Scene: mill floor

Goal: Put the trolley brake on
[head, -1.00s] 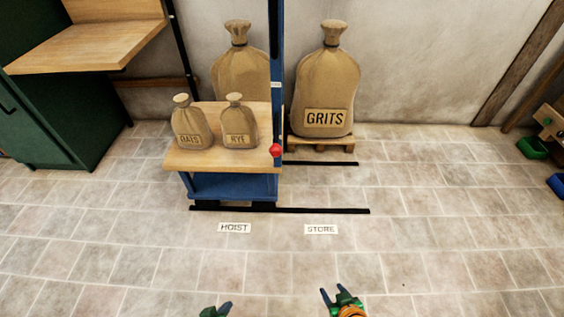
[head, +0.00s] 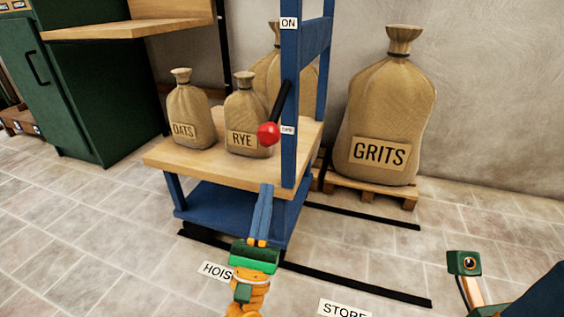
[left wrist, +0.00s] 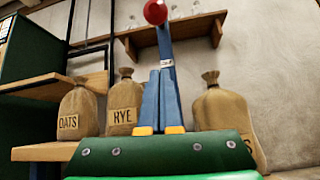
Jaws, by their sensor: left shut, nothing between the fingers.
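The blue trolley (head: 230,212) has a wooden top and a tall blue post (head: 291,60). On the post hangs a black brake lever (head: 281,101) with a red knob (head: 268,134). It slants down, its knob beside the lower label (head: 288,130), which seems to read OFF. The upper label (head: 288,23) reads ON. My left gripper (head: 266,188) is shut and empty, with its fingertips below the knob, apart from it. In the left wrist view the knob (left wrist: 155,12) shows above the fingertips (left wrist: 160,75). My right gripper's fingers are not visible.
The OATS sack (head: 190,112) and RYE sack (head: 246,120) stand on the trolley top. The GRITS sack (head: 383,115) stands on a pallet (head: 375,190) to the right. Black floor rails (head: 360,282) run past the trolley. A green cabinet (head: 85,90) is at the left. The front floor is open.

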